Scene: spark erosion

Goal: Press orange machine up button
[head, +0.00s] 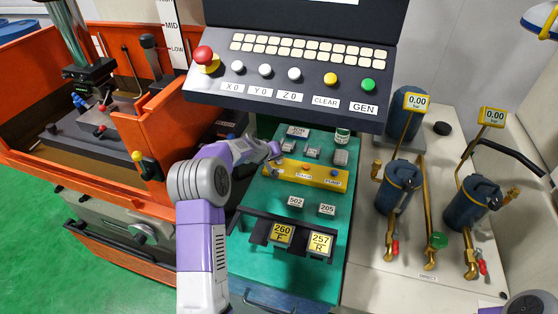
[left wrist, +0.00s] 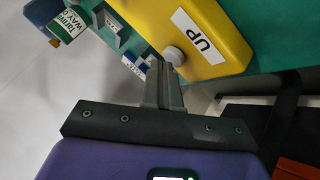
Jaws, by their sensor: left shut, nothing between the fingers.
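A yellow control box (head: 318,177) lies on the green work surface (head: 262,205). In the left wrist view the yellow box (left wrist: 222,62) carries a white label reading UP (left wrist: 200,31) and a round pale button (left wrist: 173,56) at its edge. My left gripper (head: 274,158) is at the left end of the box, shut and empty. In the left wrist view its closed fingertips (left wrist: 164,68) are right at the button; I cannot tell whether they touch it. The orange machine (head: 165,130) stands at the left. My right gripper is not in view.
A dark console (head: 290,100) with a red knob (head: 203,54) and coloured buttons overhangs the green surface. Small labelled blocks (head: 327,209) and a rack with yellow-tagged pieces (head: 281,234) are in front of the box. Blue filters with brass pipes (head: 400,185) stand at the right.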

